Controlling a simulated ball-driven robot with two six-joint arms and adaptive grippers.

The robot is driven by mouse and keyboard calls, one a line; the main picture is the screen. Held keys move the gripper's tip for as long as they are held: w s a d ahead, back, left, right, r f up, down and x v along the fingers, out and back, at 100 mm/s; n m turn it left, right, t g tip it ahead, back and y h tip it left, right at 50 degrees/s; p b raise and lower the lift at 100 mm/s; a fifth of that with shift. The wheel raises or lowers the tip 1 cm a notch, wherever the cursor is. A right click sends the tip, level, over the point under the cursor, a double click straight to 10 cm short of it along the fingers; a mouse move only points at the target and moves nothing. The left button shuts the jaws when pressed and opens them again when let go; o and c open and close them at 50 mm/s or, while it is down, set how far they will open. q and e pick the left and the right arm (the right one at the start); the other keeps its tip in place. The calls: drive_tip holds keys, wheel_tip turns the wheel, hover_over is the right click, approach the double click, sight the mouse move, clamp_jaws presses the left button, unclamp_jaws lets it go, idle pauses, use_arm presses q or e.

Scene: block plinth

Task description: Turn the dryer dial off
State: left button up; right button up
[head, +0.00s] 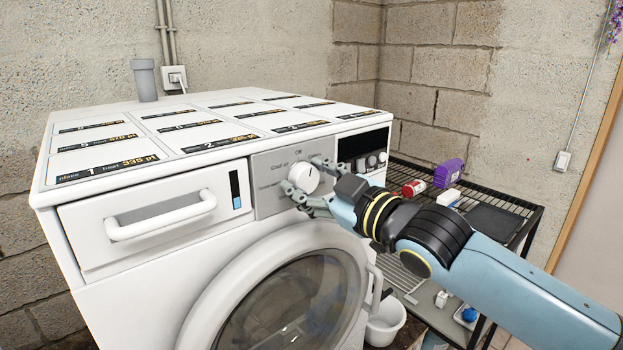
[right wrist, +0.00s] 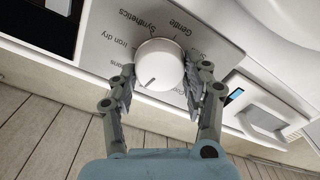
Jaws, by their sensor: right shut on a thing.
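The dryer (head: 115,290) is a white front-loading machine with a grey dial panel (head: 266,172). The round white dial (head: 303,177) sits on that panel, with the word "Off" above it in the head view. In the right wrist view the dial (right wrist: 160,62) has a dark pointer line toward its lower-left edge; labels such as "Gentle", "Synthetics" and "Iron dry" surround it. My right gripper (head: 312,184) is shut on the dial, one finger on each side of it. The gripper (right wrist: 160,88) hides part of the lettering. My left gripper is in neither view.
A closed drawer with a white handle (head: 160,216) is left of the dial. The round door (head: 300,290) is below. A black wire rack (head: 505,207) with a purple box (head: 448,173) stands right of the dryer. A white bucket (head: 385,322) is beneath it.

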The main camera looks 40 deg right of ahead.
drive_tip(key=shift+n, duration=1.2)
drive_tip(key=o, duration=1.1)
drive_tip(key=shift+s, duration=0.1)
drive_tip(key=shift+s+d, duration=0.2)
drive_tip(key=shift+s, duration=2.75)
drive_tip(key=shift+s+d, duration=0.2)
drive_tip(key=shift+s, duration=2.75)
drive_tip(key=shift+f, duration=0.1)
